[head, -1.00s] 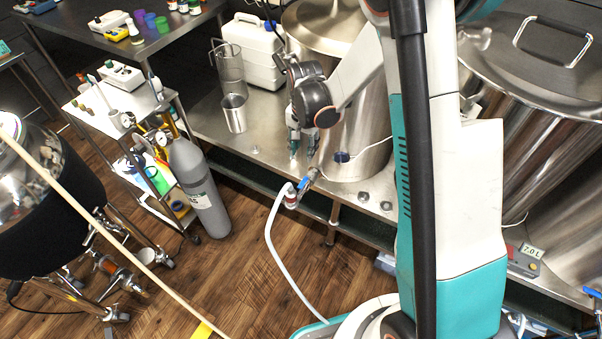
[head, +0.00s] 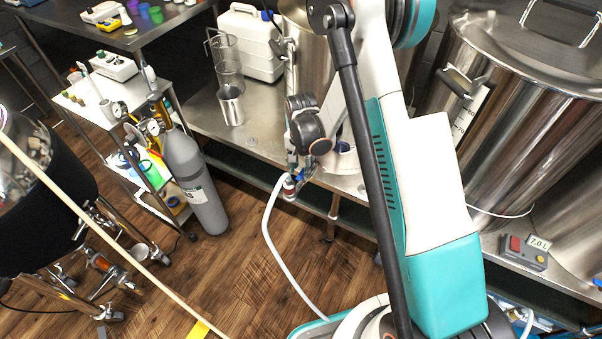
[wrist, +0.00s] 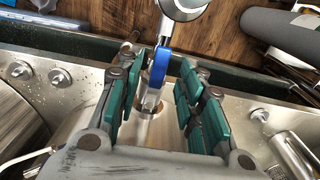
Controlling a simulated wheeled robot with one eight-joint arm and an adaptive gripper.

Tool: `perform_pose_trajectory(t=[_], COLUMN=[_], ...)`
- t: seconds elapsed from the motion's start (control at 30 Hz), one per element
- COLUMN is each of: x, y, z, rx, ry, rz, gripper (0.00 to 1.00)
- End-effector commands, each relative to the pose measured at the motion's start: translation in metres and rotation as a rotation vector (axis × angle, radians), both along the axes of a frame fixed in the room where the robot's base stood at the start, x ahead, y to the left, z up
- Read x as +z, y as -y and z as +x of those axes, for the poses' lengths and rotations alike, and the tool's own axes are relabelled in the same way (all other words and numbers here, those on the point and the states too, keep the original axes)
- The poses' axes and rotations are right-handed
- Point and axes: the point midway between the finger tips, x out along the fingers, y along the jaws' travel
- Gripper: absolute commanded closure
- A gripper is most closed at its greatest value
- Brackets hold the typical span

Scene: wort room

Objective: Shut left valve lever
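The left valve's blue lever (wrist: 160,66) shows in the wrist view between my gripper's fingers, along the metal valve body near the bench's front edge. In the head view, the blue lever (head: 300,173) is small and partly hidden beside my gripper. My gripper (wrist: 160,88) is open, with a green-padded finger on each side of the valve. I cannot tell whether a pad touches the lever. In the head view my gripper (head: 303,163) is low, just above the valve.
The steel kettle (head: 312,60) stands behind the valve, largely hidden by my arm. A metal jug (head: 231,105) and a white canister (head: 250,45) stand to its left. A grey gas cylinder (head: 192,180) stands on the floor. A larger kettle (head: 500,120) is at right.

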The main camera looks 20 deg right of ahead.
Motion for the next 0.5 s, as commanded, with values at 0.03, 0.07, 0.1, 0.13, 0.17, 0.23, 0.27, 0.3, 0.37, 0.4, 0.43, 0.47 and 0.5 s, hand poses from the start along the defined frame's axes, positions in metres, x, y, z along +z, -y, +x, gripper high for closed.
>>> perform_pose_trajectory(t=[0.03,0.07,0.1,0.13,0.17,0.23,0.27,0.3,0.37,0.4,0.43,0.47,0.5], x=[-0.0072,-0.0094,-0.0117,-0.0130,-0.0140,-0.0152,-0.0154,-0.0155,-0.0153,-0.0152,-0.0151,-0.0151,-0.0151], y=[0.0000,-0.0001,0.0000,-0.0001,0.0000,0.0000,0.0000,0.0000,0.0000,0.0000,0.0000,0.0000,0.0000], z=[0.0003,0.0004,0.0004,0.0003,0.0003,0.0001,0.0001,0.0001,0.0001,0.0001,0.0001,0.0001,0.0001], rx=[0.000,0.000,0.000,0.000,0.000,0.000,0.000,0.000,0.000,0.000,0.000,0.000,0.000], ry=[0.000,0.000,0.000,0.000,0.000,0.000,0.000,0.000,0.000,0.000,0.000,0.000,0.000], rz=[0.000,0.000,0.000,0.000,0.000,0.000,0.000,0.000,0.000,0.000,0.000,0.000,0.000], gripper=[0.65,0.65,0.65,0.65,0.65,0.65,0.65,0.65,0.65,0.65,0.65,0.65,0.70])
